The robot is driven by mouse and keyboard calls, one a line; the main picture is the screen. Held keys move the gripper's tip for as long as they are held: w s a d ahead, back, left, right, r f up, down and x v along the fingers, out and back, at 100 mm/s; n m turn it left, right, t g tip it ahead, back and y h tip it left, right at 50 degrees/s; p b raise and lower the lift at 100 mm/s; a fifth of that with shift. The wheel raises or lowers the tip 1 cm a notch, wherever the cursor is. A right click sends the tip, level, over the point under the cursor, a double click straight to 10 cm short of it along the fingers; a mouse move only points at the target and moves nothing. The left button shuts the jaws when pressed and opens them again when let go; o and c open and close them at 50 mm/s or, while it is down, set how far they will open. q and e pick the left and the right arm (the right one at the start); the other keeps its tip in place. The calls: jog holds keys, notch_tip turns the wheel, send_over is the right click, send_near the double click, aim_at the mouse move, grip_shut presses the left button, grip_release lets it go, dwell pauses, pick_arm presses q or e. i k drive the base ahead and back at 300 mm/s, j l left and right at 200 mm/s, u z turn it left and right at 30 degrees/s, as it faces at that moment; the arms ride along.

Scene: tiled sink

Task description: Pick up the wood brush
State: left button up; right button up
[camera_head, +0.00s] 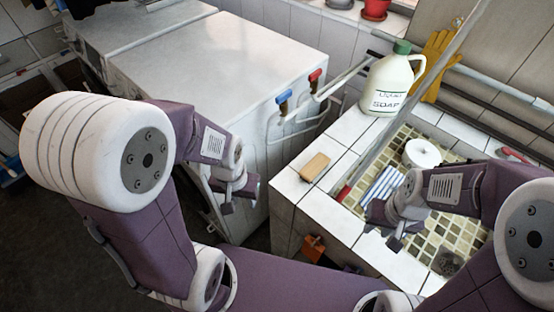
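The wood brush (314,167) looks like a small tan wooden block. It lies on the white tiled rim of the sink, near the rim's left corner, with nothing touching it from above. My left gripper (238,197) hangs to the left of the brush, in front of the white cabinet, with its fingers apart and nothing between them. My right gripper (385,228) is to the right of and below the brush in the picture, over the sink's near edge. Its fingers look apart and empty. Neither gripper touches the brush.
A soap jug (389,83) stands on the rim behind the brush. A long grey pole with a red end (344,193) slants up right of the brush. A white roll (422,153) and a striped cloth (382,184) lie in the sink. Taps (314,82) project from the cabinet.

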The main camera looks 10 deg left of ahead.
aim_at(314, 167)
jog(key=k+l+z, duration=0.1)
jog(key=z, duration=2.35)
jog(key=u, duration=2.15)
jog(key=j+z, duration=0.7)
jog(key=z, duration=0.15)
jog(key=j+z, duration=0.45)
jog(key=k+j+z, duration=0.15)
jog(key=z, duration=0.25)
